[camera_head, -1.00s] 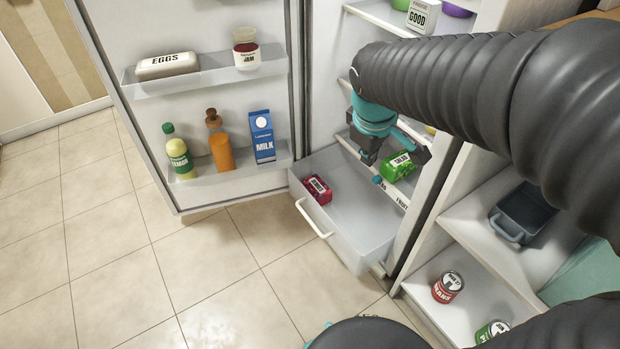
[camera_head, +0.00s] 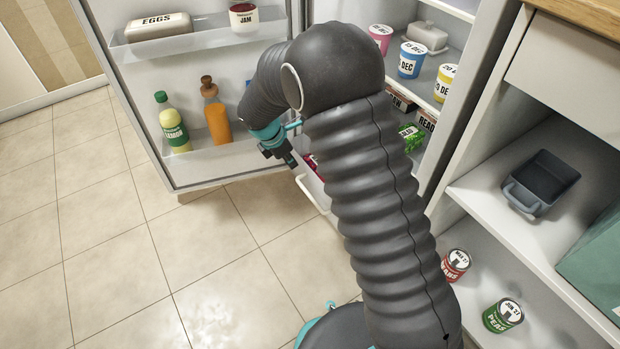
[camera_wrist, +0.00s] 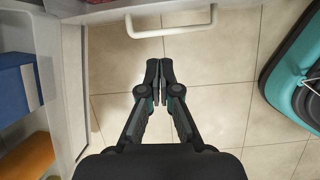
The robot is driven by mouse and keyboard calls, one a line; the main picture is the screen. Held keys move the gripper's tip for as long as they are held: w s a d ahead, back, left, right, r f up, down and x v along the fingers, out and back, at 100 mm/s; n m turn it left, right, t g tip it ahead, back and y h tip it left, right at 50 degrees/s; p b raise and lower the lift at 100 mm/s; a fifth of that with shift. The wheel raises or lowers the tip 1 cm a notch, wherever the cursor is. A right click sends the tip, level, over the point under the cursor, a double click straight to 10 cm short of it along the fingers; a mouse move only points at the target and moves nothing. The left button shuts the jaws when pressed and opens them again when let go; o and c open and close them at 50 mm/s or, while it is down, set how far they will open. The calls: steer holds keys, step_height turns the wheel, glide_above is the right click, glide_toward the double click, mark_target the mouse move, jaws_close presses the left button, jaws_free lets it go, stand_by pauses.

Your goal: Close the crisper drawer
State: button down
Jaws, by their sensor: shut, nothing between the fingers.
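The crisper drawer stands pulled out at the bottom of the fridge. In the head view my arm covers most of it; a front corner with its white handle (camera_head: 312,192) shows. A red package (camera_head: 312,165) in it is mostly hidden. In the wrist view the white handle (camera_wrist: 168,32) runs across the top, with the drawer front (camera_wrist: 115,12) beyond it. My gripper (camera_wrist: 159,66) is shut and empty, apart from the handle, on its outer side above the floor. In the head view my gripper (camera_head: 285,158) is beside the open fridge door's lower shelf.
The open fridge door (camera_head: 215,155) stands on the left with a lemon bottle (camera_head: 173,125) and an orange bottle (camera_head: 216,118). A cabinet on the right holds a dark bin (camera_head: 540,182) and cans (camera_head: 502,315). Tiled floor in front is clear.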

step_height(320, 180, down, 2)
steer(key=a+n, duration=0.1)
steer(key=b, duration=0.2)
glide_toward(315, 182)
steer(key=f, duration=0.1)
steer(key=s+a+f, duration=0.1)
steer(key=f, duration=0.1)
steer(key=a+f, duration=0.1)
steer(key=shift+s+f, duration=0.3)
steer(key=shift+f, duration=0.05)
steer(key=shift+w+d+r, duration=0.25)
steer(key=shift+w+d, duration=0.45)
steer(key=shift+d, duration=0.35)
steer(key=shift+w+d, duration=0.4)
steer(key=shift+d, duration=0.15)
steer(key=w+d+p, duration=0.4)
steer(key=w+d, duration=0.7)
steer(key=d, duration=0.5)
steer(key=shift+p, duration=0.4)
steer(key=shift+s+a, duration=0.1)
steer(key=shift+s, duration=0.05)
